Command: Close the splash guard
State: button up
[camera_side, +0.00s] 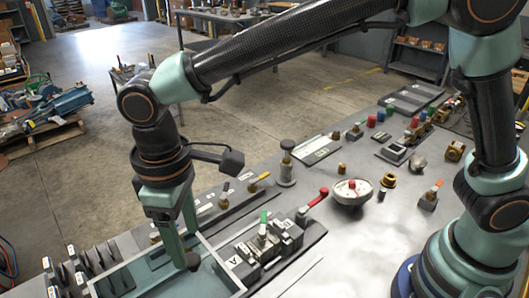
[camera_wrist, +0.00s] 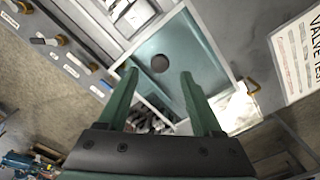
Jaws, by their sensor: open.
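My gripper (camera_side: 188,240) points down over a shallow teal tray or basin (camera_side: 222,284) with a pale rim, at the bottom of the side view. In the wrist view, my gripper (camera_wrist: 159,76) has its two green fingers spread, with nothing between them. The basin (camera_wrist: 190,38) lies beyond the fingertips there, with a round dark spot (camera_wrist: 160,63) on its floor. I cannot tell whether the fingers touch the basin. No part stands out clearly as the splash guard; the frame edge and my fingers hide some of the basin.
Right of the basin stands a grey block with a green-handled valve (camera_side: 263,232) and a red-handled lever (camera_side: 318,197). Several dark upright plates (camera_side: 75,270) line the left. A printed sheet (camera_wrist: 297,58) shows at the wrist view's right.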

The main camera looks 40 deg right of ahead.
aim_at(191, 258)
jog(key=shift+f, duration=2.25)
grip_shut()
jog(key=shift+r, duration=0.1)
